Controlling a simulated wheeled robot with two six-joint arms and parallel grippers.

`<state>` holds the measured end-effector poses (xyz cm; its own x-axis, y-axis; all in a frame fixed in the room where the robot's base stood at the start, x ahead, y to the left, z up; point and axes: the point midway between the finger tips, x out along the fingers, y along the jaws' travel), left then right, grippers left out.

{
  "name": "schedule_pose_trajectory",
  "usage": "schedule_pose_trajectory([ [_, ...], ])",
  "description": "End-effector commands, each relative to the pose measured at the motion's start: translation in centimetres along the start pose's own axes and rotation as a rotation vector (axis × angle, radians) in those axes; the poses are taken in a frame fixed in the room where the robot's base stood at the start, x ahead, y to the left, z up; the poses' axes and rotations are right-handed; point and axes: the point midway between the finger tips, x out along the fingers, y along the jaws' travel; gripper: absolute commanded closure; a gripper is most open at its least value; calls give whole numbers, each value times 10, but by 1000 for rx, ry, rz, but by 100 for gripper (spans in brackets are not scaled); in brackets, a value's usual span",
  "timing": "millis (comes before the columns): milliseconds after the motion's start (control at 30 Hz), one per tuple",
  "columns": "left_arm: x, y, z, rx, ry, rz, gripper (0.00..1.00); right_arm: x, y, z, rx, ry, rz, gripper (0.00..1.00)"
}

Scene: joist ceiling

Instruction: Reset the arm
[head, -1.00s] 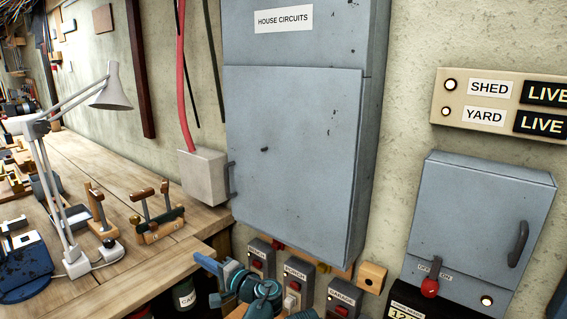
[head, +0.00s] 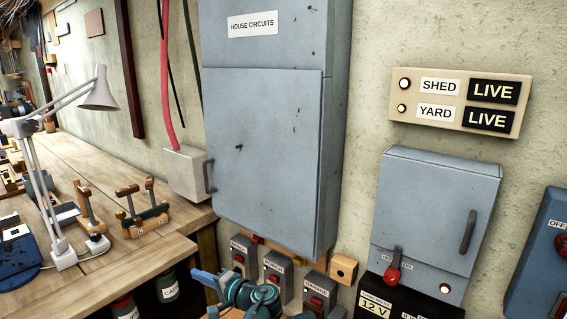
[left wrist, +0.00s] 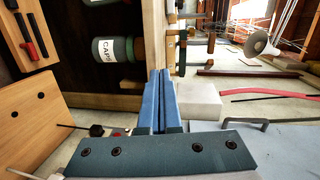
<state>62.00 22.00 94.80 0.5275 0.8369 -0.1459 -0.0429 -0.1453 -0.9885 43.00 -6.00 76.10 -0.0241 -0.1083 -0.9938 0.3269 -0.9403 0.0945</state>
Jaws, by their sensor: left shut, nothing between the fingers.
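My left gripper (head: 206,281) shows at the bottom of the head view, below the grey House Circuits cabinet (head: 262,160) and in front of the small switch boxes. In the left wrist view its two blue fingers (left wrist: 162,85) lie together with nothing between them. My left arm's teal joints fill the bottom of the head view under the cabinet. My right gripper does not show.
The wooden workbench (head: 110,150) holds a lamp (head: 98,95) and tools at left. Small switch boxes (head: 277,274) line the wall under the cabinet. A grey box with a red-knobbed lever (head: 392,274) and a SHED/YARD panel (head: 460,103) are at right.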

Motion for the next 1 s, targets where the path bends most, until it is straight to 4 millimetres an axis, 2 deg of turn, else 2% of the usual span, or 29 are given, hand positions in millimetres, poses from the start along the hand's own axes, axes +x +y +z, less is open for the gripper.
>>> schedule_pose_trajectory([
  [267, -13, 49, 21, -53, -49, 223, 100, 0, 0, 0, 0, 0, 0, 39],
  [467, -43, 106, 42, -98, -107, 494, 100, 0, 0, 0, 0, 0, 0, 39],
  [600, -87, 155, 59, -120, -160, 764, 100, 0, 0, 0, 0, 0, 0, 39],
  [700, -120, 180, 68, -124, -189, 933, 100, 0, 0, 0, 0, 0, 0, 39],
  [800, -151, 197, 74, -121, -212, 1075, 100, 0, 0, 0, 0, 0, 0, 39],
  [1000, -208, 216, 86, -104, -246, 1321, 100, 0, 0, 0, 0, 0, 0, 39],
])
